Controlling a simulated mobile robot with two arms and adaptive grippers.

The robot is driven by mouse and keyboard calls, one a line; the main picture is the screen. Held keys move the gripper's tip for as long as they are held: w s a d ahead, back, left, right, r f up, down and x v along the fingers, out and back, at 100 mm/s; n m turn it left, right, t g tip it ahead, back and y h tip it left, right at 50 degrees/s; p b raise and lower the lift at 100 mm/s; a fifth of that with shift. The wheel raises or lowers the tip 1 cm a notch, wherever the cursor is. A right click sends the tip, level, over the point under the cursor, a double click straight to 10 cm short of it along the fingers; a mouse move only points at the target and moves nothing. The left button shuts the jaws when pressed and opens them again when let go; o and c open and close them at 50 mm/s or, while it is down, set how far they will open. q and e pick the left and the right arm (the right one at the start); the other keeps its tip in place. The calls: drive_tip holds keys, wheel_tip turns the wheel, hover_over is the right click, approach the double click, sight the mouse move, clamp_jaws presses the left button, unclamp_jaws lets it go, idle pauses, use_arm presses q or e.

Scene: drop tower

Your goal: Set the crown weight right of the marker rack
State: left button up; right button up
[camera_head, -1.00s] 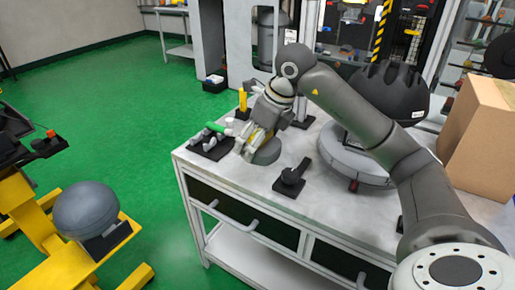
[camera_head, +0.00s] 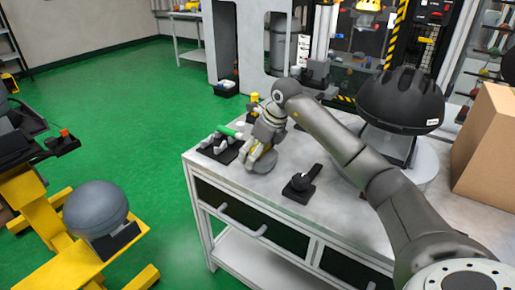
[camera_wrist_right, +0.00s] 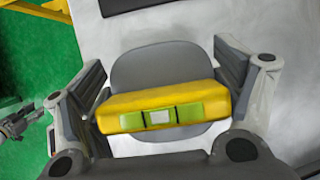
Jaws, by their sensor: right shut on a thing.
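The crown weight (camera_head: 264,164) is a grey rounded piece with a yellow bar on top, set with green and pale panels. In the right wrist view the yellow bar (camera_wrist_right: 160,107) lies between the fingers of my right gripper (camera_wrist_right: 162,90). In the head view my right gripper (camera_head: 264,138) is shut on it, low at the table's left end. The marker rack (camera_head: 215,153) is a black tray with a green marker and several pale pieces. The weight is just right of it. I cannot tell whether its underside touches the table.
A black stand (camera_head: 299,188) with a dark upright piece is right of the weight. A black helmet (camera_head: 402,101) and a cardboard box (camera_head: 492,148) stand farther right. A yellow post (camera_head: 254,101) is behind the weight. The white tabletop (camera_head: 335,215) is bare near the front.

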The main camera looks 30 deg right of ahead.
sight(270, 157)
drive_tip(key=shift+f, duration=0.95)
use_arm(q)
drive_tip(key=shift+r, duration=0.65)
use_arm(e)
drive_tip(key=o, duration=1.7)
drive_tip(key=shift+s+f, duration=0.1)
use_arm(q)
drive_tip(key=shift+w, duration=0.1)
use_arm(e)
drive_tip(key=shift+r, duration=0.25)
use_arm(q)
drive_tip(key=f, duration=0.1)
drive_tip(key=s+f, duration=0.1)
drive_tip(key=f+p, duration=0.1)
drive_tip(key=f, duration=0.1)
drive_tip(key=shift+s+a, duration=0.1)
drive_tip(key=shift+s, duration=0.25)
use_arm(e)
drive_tip(key=v, duration=1.1)
drive_tip(key=shift+s+r, duration=0.25)
drive_tip(key=shift+r, duration=0.05)
